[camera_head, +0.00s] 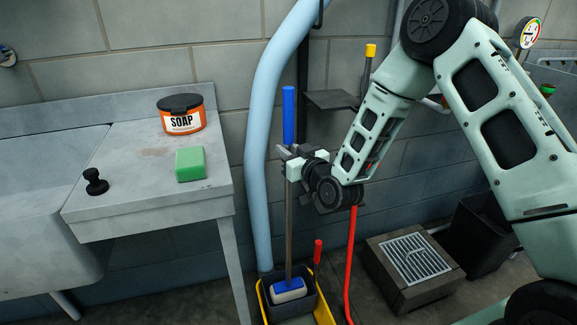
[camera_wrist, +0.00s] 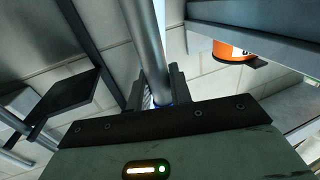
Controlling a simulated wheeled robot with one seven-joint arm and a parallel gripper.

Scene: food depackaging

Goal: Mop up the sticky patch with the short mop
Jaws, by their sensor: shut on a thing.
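The short mop stands upright, with a blue grip (camera_head: 288,115) at the top, a thin grey shaft and a blue-and-white head (camera_head: 289,290). Its head is down inside the dark wringer of a yellow mop bucket (camera_head: 262,302). My gripper (camera_head: 289,160) is shut on the shaft just below the blue grip. In the wrist view, the fingers (camera_wrist: 163,88) close around it at the lower middle, largely hidden by the gripper body. A faint brownish stain (camera_head: 155,152) marks the counter; I cannot tell whether it is the sticky patch.
The metal counter (camera_head: 130,205) at left holds an orange soap tub (camera_head: 182,121), a green sponge (camera_head: 190,164) and a black stopper (camera_head: 95,182). A light blue pipe (camera_head: 259,130) rises behind the mop. A red hose (camera_head: 350,265) and a floor drain box (camera_head: 385,280) are at right.

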